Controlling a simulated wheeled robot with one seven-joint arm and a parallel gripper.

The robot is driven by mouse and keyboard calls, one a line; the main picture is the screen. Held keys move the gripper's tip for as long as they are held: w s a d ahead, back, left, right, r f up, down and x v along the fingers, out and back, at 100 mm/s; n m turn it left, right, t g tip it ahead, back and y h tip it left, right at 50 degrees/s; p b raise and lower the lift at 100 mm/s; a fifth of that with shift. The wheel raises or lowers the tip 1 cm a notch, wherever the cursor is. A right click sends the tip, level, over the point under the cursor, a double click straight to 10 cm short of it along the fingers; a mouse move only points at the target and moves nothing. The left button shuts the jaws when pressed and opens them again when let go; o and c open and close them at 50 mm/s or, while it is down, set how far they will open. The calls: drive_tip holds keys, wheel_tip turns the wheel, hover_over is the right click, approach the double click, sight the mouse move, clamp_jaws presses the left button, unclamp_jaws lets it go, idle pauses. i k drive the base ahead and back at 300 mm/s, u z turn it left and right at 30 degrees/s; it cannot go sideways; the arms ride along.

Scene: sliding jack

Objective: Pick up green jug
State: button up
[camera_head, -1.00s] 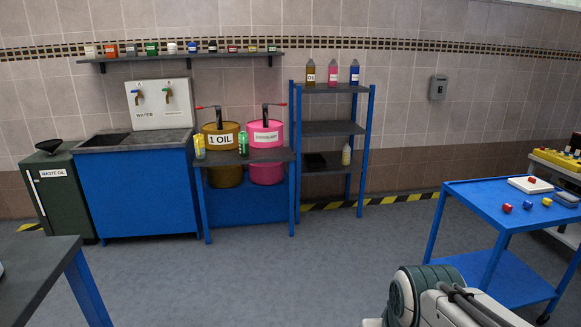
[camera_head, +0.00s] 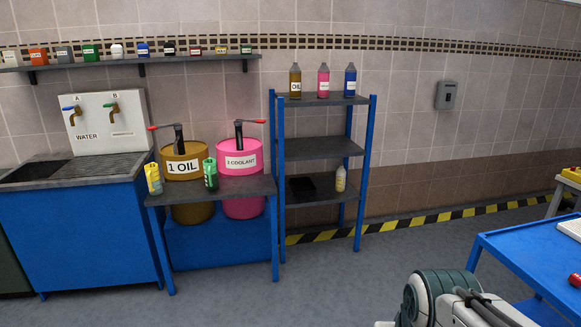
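A green jug (camera_head: 210,174) stands upright on the dark top of a low blue-legged stand (camera_head: 243,187), in front of the oil and coolant drums. A yellow jug (camera_head: 153,179) stands to its left on the same stand. My arm (camera_head: 440,297) shows at the lower right, well apart from the stand. My gripper is not in view.
Behind the stand are a gold oil drum (camera_head: 182,162) and a pink coolant drum (camera_head: 240,160). A blue shelf rack (camera_head: 318,148) with bottles stands to the right. A blue sink cabinet (camera_head: 80,240) is at left, a blue cart (camera_head: 540,255) at right. The floor before the stand is clear.

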sight(209, 168)
drive_tip(key=u, duration=0.1)
drive_tip(key=i, duration=1.6)
drive_tip(key=u, duration=0.55)
drive_tip(key=i, duration=1.6)
drive_tip(key=u, duration=0.8)
drive_tip(key=i, duration=1.05)
drive_tip(key=u, duration=0.25)
